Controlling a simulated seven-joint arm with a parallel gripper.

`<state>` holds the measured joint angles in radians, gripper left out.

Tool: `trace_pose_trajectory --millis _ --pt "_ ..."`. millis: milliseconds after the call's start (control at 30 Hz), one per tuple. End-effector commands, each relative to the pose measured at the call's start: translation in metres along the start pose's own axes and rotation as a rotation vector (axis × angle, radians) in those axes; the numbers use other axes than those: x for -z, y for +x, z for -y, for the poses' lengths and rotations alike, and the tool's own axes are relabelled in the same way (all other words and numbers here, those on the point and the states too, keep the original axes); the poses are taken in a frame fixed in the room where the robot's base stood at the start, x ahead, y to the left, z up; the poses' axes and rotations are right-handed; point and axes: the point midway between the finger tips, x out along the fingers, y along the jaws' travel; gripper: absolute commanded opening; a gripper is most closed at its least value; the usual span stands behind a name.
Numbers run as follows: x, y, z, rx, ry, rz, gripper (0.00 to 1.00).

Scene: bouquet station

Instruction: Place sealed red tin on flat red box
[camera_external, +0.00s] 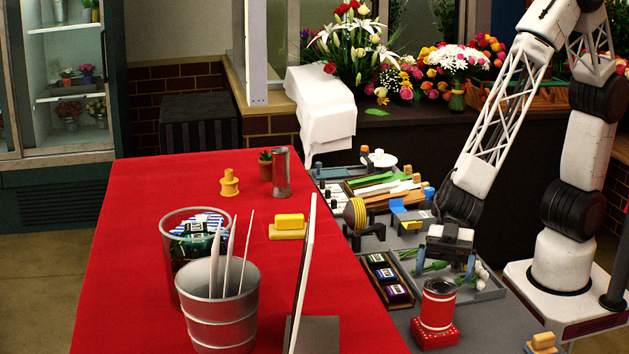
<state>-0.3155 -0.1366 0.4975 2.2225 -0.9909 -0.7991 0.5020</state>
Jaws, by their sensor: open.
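The red tin (437,307) has a pale band near its top and stands upright at the front right. It appears to rest on the flat red box (434,334), which has small pale dots on its side. My gripper (446,267) is open, with its fingers pointing down. It is just behind and above the tin in the picture and looks empty. A gap shows between the tin and the finger tips, though the exact depth is hard to tell.
A grey tray (489,292) with stems lies behind the tin. A wooden holder with several small jars (389,291) is to its left. A metal bucket (218,330), a glass container (190,285) and an upright pale panel (303,270) stand on the red-covered table (135,250).

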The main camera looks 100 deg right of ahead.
Motion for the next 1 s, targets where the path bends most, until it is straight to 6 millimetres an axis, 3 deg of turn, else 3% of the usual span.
trace_pose_trajectory --millis 200,433,633,1000 --pt "0.001 -0.034 -0.001 -0.003 -0.001 -0.002 0.97" --pt "0.001 -0.060 -0.001 -0.001 -0.001 -0.002 0.97" --pt "0.001 -0.070 0.000 -0.001 -0.001 -0.001 0.97" --pt "0.001 -0.072 0.000 0.000 -0.001 -0.001 0.97"
